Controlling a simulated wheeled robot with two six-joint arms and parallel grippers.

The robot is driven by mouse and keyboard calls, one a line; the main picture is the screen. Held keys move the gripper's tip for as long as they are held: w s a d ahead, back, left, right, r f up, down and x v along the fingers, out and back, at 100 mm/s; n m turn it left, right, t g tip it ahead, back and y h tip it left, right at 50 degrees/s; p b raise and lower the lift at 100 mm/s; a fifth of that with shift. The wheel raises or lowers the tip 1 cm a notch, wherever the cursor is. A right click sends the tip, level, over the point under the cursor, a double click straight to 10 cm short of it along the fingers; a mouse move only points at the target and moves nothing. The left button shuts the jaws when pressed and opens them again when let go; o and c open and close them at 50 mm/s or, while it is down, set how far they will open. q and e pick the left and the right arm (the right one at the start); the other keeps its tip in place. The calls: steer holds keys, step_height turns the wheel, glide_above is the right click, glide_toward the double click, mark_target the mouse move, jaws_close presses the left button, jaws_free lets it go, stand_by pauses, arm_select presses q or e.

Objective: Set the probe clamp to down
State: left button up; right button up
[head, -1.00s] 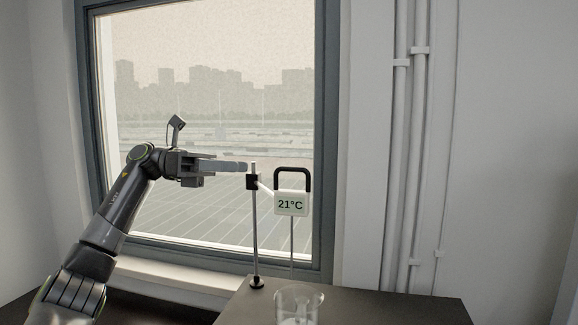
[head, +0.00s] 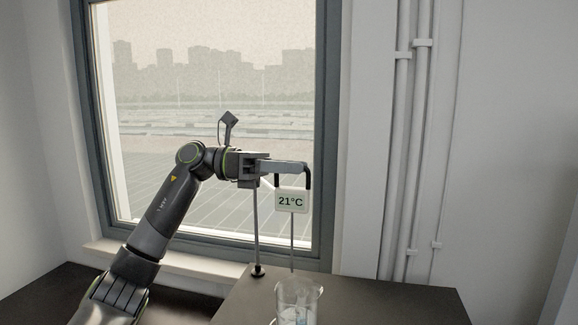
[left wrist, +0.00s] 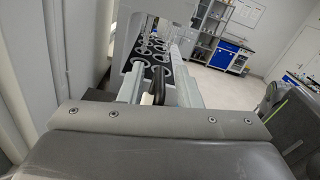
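The probe clamp's white display reads 21°C (head: 291,200), with a black loop handle (head: 308,179) on top and a thin probe rod (head: 292,240) pointing down toward the glass beaker (head: 300,297). A vertical stand rod (head: 255,235) is at its left; the black clamp block on it is largely hidden by my left gripper. My left gripper (head: 298,168) reaches in from the left, its fingers at the handle's height. In the left wrist view the black handle (left wrist: 156,88) lies between the two fingers, with a gap to the right finger. My right gripper is not seen.
The dark tabletop (head: 400,302) carries the stand and beaker; its right part is clear. A window (head: 190,80) and wall pipes (head: 418,150) are behind. A rack with round holes (left wrist: 150,48) lies beyond the fingers in the left wrist view.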

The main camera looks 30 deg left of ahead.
arm_select(q)
jaws_close()
steer(key=shift+f, duration=0.1)
step_height(320, 180, down, 13)
steer(key=b, duration=1)
steer(key=shift+f, duration=0.2)
steer(key=shift+c, duration=0.3)
jaws_free()
steer(key=shift+o, duration=0.5)
